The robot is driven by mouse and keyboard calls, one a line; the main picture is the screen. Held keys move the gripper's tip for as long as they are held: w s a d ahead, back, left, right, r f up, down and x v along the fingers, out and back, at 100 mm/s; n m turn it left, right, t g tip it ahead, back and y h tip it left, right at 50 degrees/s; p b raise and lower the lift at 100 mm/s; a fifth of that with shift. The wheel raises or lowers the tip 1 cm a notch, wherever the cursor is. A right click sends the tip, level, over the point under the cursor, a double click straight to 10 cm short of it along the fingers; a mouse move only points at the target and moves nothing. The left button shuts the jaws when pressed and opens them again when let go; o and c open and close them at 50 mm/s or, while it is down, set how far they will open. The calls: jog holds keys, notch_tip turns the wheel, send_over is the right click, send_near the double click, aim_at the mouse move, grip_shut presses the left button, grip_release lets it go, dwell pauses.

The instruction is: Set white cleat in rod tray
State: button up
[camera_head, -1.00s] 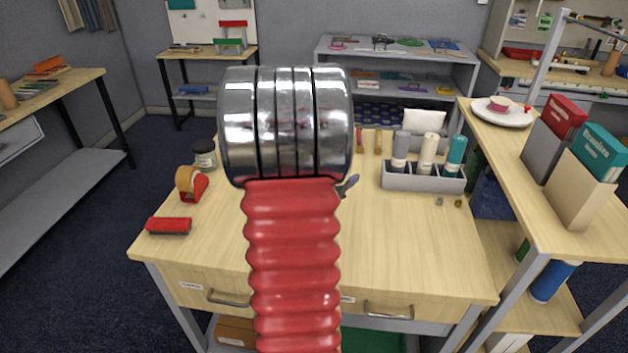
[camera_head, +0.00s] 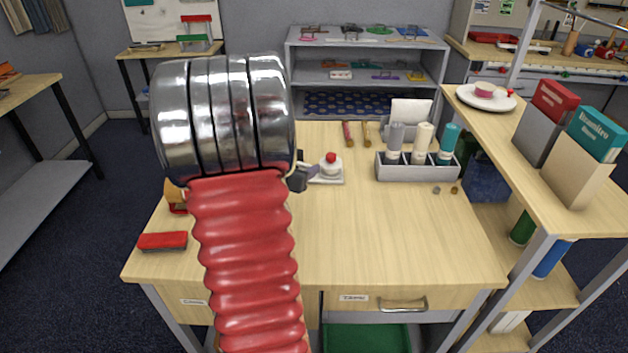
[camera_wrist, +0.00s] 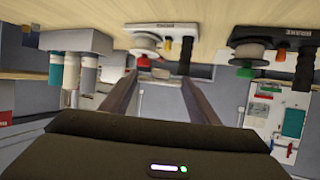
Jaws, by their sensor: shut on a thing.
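My gripper (camera_wrist: 160,80) reaches over the table behind my red arm; in the head view only a dark part of it (camera_head: 299,177) shows. In the wrist view its fingers are apart, closed on a small pale piece (camera_wrist: 160,73) at the tips, apparently the white cleat; its shape is hard to make out. A grey tray (camera_head: 408,174) with upright grey, cream and teal cylinders stands at the back right of the table; it also shows upside down in the wrist view (camera_wrist: 82,40). I cannot tell whether this is the rod tray.
A white round piece with a red knob (camera_head: 330,166) sits on a pale base just right of my gripper. A red-topped block (camera_head: 163,241) lies front left. A raised side shelf (camera_head: 508,140) bounds the right. The table's front right (camera_head: 400,240) is clear.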

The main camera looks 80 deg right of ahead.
jog(key=shift+s, duration=0.15)
jog(key=shift+f, duration=0.35)
send_over(303, 200)
jog(key=shift+f, duration=2.55)
jog(key=shift+f, duration=0.1)
jog(key=shift+f, duration=2)
jog(key=shift+f, duration=0.1)
jog(key=o, duration=1)
